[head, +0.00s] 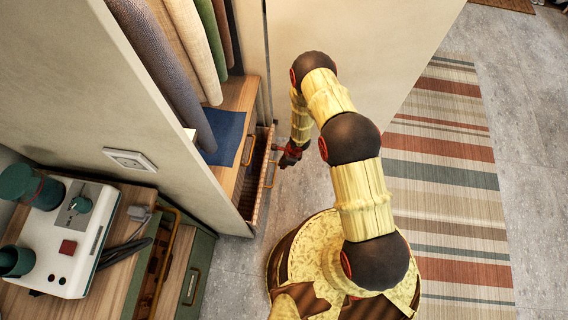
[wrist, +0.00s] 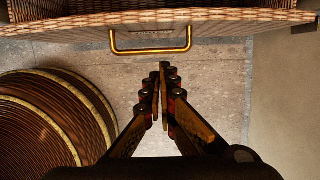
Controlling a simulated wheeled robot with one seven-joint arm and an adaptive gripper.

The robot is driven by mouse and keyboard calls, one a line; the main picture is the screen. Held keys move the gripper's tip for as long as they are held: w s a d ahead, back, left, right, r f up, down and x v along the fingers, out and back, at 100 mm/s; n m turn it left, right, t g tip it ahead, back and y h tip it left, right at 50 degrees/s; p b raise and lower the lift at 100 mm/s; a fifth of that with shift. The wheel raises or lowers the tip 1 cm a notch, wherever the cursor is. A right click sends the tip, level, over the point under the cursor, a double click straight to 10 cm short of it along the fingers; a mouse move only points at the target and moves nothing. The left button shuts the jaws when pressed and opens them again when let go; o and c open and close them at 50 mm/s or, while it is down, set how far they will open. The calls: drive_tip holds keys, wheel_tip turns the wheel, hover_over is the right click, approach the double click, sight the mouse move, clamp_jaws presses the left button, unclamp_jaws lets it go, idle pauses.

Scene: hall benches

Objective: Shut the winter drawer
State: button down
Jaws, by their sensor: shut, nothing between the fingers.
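A wicker drawer (head: 258,172) stands partly pulled out at the low wooden bench, its inside showing. In the wrist view its woven front (wrist: 230,24) runs across the top, with a brass handle (wrist: 150,50) and a small plate above it that I cannot read. My gripper (head: 288,157) is just to the right of the drawer front in the head view. In the wrist view my gripper (wrist: 165,70) has its fingers together and empty, pointing at the front, below the handle's right half. No contact with the handle shows.
A cream wall panel (head: 375,45) stands close beyond my gripper. A cabinet with green drawers (head: 195,270) and a white appliance (head: 70,235) stand at lower left. A striped rug (head: 440,170) lies on the right.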

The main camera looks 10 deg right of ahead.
drive_tip(key=a+f, duration=0.1)
drive_tip(key=w+a+f+b, duration=0.1)
drive_tip(key=f, duration=0.1)
drive_tip(key=a+f+b, duration=0.1)
drive_tip(key=shift+w+a+f, duration=0.2)
drive_tip(key=shift+a+f, duration=0.1)
drive_tip(key=shift+f, duration=0.05)
drive_tip(key=shift+w+a+r+b, duration=0.1)
drive_tip(key=shift+w+a+b, duration=0.1)
drive_tip(key=shift+a+b, duration=0.3)
drive_tip(key=shift+a, duration=0.1)
drive_tip(key=shift+a, duration=0.1)
